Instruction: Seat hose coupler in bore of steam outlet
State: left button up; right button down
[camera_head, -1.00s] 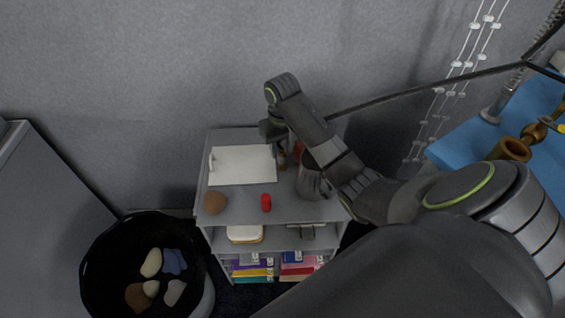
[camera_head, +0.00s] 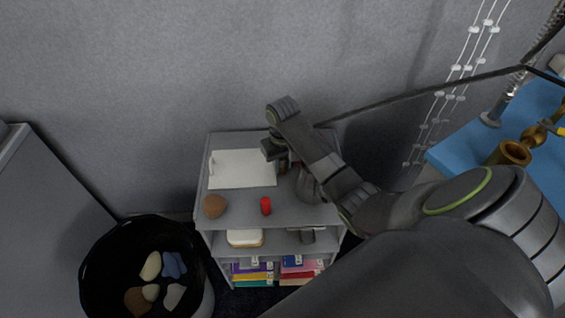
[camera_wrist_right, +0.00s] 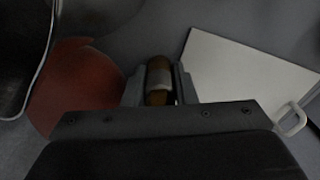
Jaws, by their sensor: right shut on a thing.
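My right gripper (camera_head: 280,164) is over the top of the grey shelf unit, beside the white board. In the right wrist view it is shut on a brown cylinder with a pale grey band (camera_wrist_right: 158,82), which looks like the hose coupler. A brass-coloured fitting with an open round bore (camera_head: 514,153), perhaps the steam outlet, is at the right on the blue surface, well apart from the gripper. The coupler's lower end is hidden by the gripper body. My left gripper is not in view.
The shelf unit (camera_head: 231,203) carries a white board (camera_head: 240,170), a brown lump (camera_head: 214,206), a red cylinder (camera_head: 265,205) and a grey rounded object (camera_head: 307,188). A red round thing (camera_wrist_right: 78,88) is beside the gripper. A black bin (camera_head: 105,243) stands lower left.

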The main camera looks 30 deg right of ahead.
notch_tip(320, 180, up, 9)
jog(key=shift+f+p, duration=0.1)
jog(key=shift+p, duration=1.05)
notch_tip(320, 180, up, 5)
jog(key=p, duration=0.5)
jog(key=shift+f, duration=0.15)
notch_tip(320, 180, up, 4)
jog(key=p, duration=0.5)
notch_tip(320, 180, down, 7)
jog(key=b, duration=0.8)
jog(key=shift+f+b, duration=0.2)
jog(key=shift+b, duration=0.1)
notch_tip(320, 180, up, 8)
jog(key=p, duration=0.8)
notch_tip(320, 180, down, 8)
jog(key=b, duration=0.8)
jog(key=shift+f, duration=0.1)
